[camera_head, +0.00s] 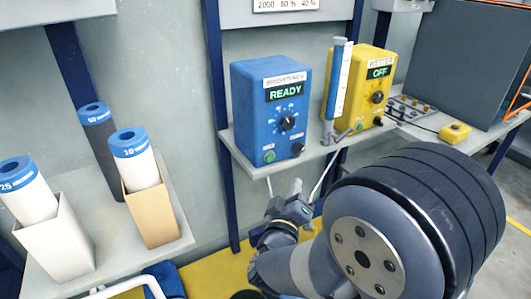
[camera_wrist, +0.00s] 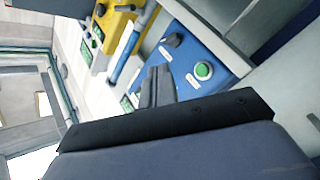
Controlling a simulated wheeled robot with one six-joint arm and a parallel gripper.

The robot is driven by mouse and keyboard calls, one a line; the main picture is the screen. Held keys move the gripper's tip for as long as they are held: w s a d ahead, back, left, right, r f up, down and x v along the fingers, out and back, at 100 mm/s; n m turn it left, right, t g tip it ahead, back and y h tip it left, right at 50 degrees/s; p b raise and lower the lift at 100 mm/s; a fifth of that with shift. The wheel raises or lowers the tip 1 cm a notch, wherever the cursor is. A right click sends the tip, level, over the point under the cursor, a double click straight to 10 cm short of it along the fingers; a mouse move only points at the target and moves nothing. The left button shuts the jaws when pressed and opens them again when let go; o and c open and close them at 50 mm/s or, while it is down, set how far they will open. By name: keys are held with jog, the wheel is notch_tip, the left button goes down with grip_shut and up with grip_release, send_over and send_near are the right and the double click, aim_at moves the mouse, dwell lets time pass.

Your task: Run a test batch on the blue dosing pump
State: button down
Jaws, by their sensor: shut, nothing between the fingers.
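The blue dosing pump (camera_head: 267,120) stands on a shelf in the head view. Its display reads READY. A black dial (camera_head: 288,123) sits mid-face, with a green button (camera_head: 269,157) at lower left and a black switch (camera_head: 297,149) at lower right. My gripper (camera_head: 292,192) is below the shelf edge, in front of the pump, apart from it. In the wrist view the pump's blue face (camera_wrist: 195,60) shows tilted, with the green button (camera_wrist: 204,70) just beyond my gripper (camera_wrist: 158,72). My gripper is shut and empty.
A yellow unit (camera_head: 362,88) reading OFF stands right of the pump, with a blue-and-white cylinder (camera_head: 341,80) between them. Labelled tubes (camera_head: 135,158) stand in holders at left. A small yellow box (camera_head: 454,132) lies at the shelf's right.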

dwell(0.3)
jog(key=shift+w+a, duration=0.8)
jog(key=shift+w, duration=0.4)
jog(key=shift+w+a, duration=0.85)
jog(key=shift+w, duration=0.4)
jog(key=shift+w+a, duration=0.8)
jog(key=shift+w, duration=0.4)
jog(key=shift+w+r+p, duration=0.1)
jog(key=shift+p, duration=0.25)
jog(key=shift+w+a, duration=0.2)
jog(key=shift+w, duration=0.05)
jog(key=shift+w+a+p, duration=0.3)
jog(key=shift+w, duration=0.1)
jog(key=shift+s+d, duration=0.1)
jog(key=shift+s, duration=0.05)
jog(key=shift+s+d, duration=0.4)
jog(key=shift+s, duration=0.2)
jog(key=shift+s+d, duration=0.7)
jog(key=shift+s, duration=0.35)
jog(key=shift+s+d, duration=0.7)
jog(key=shift+s, duration=0.35)
